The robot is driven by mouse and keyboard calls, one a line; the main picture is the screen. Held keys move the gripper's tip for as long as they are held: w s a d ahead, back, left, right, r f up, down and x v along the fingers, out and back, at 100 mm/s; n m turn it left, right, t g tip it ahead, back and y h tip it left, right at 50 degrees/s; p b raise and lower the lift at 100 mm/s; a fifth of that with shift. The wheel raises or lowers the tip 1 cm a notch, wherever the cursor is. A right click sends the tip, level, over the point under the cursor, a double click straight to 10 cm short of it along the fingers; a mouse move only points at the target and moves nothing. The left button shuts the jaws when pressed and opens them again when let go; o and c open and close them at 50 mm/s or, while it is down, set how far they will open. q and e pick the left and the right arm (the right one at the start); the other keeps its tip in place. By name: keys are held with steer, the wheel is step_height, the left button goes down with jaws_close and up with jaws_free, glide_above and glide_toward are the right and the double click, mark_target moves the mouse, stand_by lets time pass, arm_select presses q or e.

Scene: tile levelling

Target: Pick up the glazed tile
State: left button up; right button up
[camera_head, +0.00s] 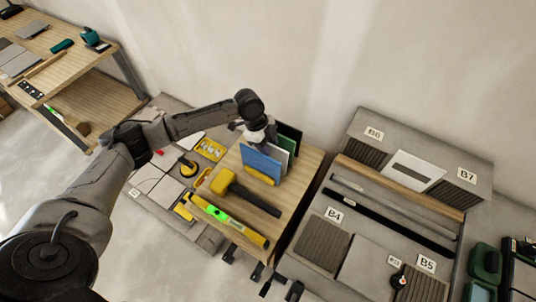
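Several tiles stand on edge on the wooden worktop (293,192): a blue tile (258,163) in front, a pale tile (286,146) behind it, and a dark green tile (291,132) at the back. I cannot tell for certain which one is the glazed tile. My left gripper (262,139) reaches in from the left and points down at the upper edges of these tiles, close to the blue and pale ones. Its fingers are small and partly hidden, so I cannot tell whether they are open or touch a tile. My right gripper is not in view.
A yellow mallet (242,192) and a yellow level (229,220) lie in front of the tiles. Grey slabs and yellow tools lie left of the worktop. A grey stand with labelled tile panels (323,246) is at right. Dark clamp-like parts hang at the worktop's front edge.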

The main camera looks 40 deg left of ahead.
arm_select(q)
steer(key=shift+f, duration=0.15)
stand_by(0.3)
jaws_close()
stand_by(0.4)
